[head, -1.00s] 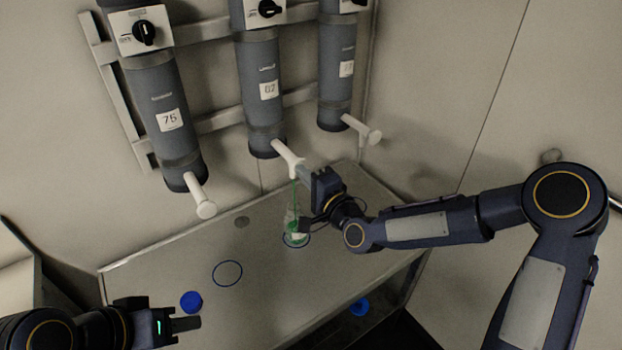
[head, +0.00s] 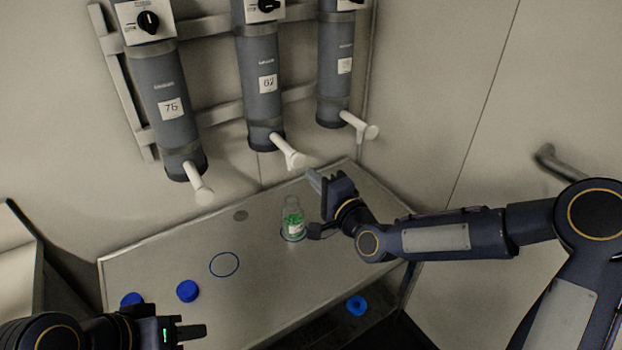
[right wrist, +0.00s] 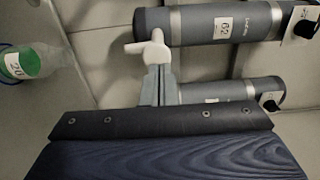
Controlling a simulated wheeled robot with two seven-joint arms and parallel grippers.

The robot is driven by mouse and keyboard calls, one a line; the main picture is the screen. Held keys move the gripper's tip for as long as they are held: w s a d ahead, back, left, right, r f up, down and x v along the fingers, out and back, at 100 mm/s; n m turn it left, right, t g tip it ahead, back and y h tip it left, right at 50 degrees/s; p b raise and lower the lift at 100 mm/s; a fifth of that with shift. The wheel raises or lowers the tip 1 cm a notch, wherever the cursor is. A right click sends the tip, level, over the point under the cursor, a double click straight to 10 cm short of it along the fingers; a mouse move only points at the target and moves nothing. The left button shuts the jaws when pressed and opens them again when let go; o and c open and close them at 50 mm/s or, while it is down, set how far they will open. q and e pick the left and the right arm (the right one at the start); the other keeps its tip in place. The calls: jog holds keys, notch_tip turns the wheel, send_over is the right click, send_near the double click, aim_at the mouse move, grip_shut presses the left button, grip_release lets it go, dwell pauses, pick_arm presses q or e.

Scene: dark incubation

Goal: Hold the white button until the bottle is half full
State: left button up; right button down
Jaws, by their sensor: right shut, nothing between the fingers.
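The clear bottle (head: 292,222) stands upright on the table inside a blue ring, under the middle dispenser. It holds green liquid in its lower part, with clear glass above; its label hides the exact level. No stream falls into it. The white button on the middle dispenser's white spout (head: 292,157) is uncovered. My right gripper (head: 313,180) is shut and empty, just right of and below the spout, apart from it. In the right wrist view its fingers (right wrist: 160,86) lie near the white spout (right wrist: 152,48). My left gripper (head: 192,331) hangs low at the left; its finger gap is hidden.
Dispensers labelled 75 (head: 165,105) and another at right (head: 335,75) flank the middle one (head: 261,95), each with a white spout. Blue caps (head: 187,291) (head: 132,299) and an empty blue ring (head: 224,264) are on the table. A blue object (head: 356,306) lies lower down.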

jog(key=b+v, duration=0.1)
jog(key=v, duration=0.7)
jog(key=shift+f, duration=0.15)
jog(key=s+d+f+n+g+h, duration=0.4)
jog(key=s+d+n+g+h, duration=0.15)
jog(key=s+d, duration=0.5)
jog(key=s+d+n+g, duration=0.2)
jog(key=s+d, duration=0.1)
jog(key=s, duration=0.4)
jog(key=s+d+n+g, duration=0.2)
jog(key=s+d, duration=0.1)
jog(key=s, duration=0.5)
jog(key=shift+s+f+h, duration=0.3)
jog(key=shift+s+h, duration=0.05)
jog(key=shift+h, duration=0.1)
dwell(3.9)
